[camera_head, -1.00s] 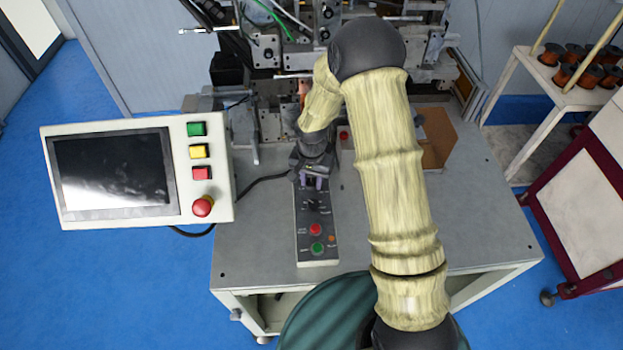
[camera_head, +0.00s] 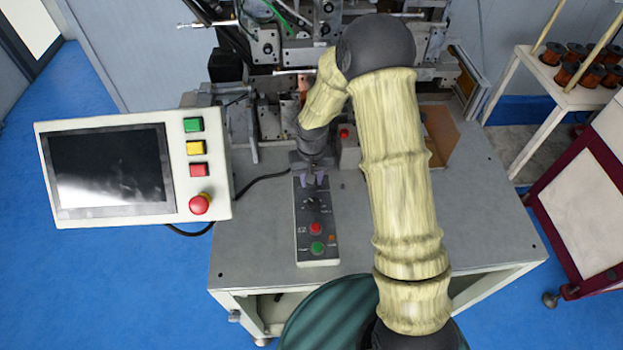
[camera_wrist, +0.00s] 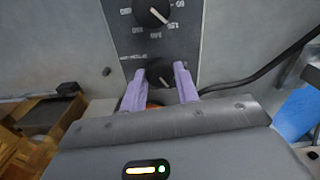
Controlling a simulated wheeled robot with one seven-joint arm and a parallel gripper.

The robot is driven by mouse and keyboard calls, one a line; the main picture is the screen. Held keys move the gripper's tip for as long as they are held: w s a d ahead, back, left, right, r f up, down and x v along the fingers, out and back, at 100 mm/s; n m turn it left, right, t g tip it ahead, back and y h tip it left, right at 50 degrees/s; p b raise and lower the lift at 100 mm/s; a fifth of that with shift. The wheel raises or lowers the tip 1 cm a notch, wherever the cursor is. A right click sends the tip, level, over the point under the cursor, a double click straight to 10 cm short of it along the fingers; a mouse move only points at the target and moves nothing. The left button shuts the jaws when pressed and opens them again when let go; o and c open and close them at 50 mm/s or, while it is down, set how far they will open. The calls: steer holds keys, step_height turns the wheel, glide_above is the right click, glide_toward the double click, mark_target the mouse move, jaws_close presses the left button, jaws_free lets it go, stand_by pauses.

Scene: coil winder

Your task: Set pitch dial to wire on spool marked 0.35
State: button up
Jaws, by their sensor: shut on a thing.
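A dark control box (camera_head: 301,222) lies on the machine table, with a dial (camera_head: 316,203), a red button and a green button. In the wrist view, a small black dial (camera_wrist: 161,76) with a pale pointer line sits between the purple fingers of my gripper (camera_wrist: 160,72), which is shut on it. A larger dial (camera_wrist: 152,12) with printed numbers shows beyond it at the top edge; its numbers are too blurred to read surely. I see no readable 0.35 spool mark.
A screen panel (camera_head: 110,172) with coloured buttons stands at left. A dark cable (camera_head: 262,181) runs beside the box. Winder mechanisms (camera_head: 270,55) rise behind my gripper. Copper spools (camera_head: 566,73) stand on a rack at right. The table's right front is clear.

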steer(key=shift+n, duration=1.5)
steer(key=o, duration=1)
steer(key=shift+c, duration=0.2)
steer(key=shift+r, duration=0.15)
step_height(320, 180, up, 17)
steer(key=b, duration=0.3)
steer(key=shift+b, duration=0.4)
steer(key=shift+r, duration=0.1)
steer(key=shift+s, duration=0.1)
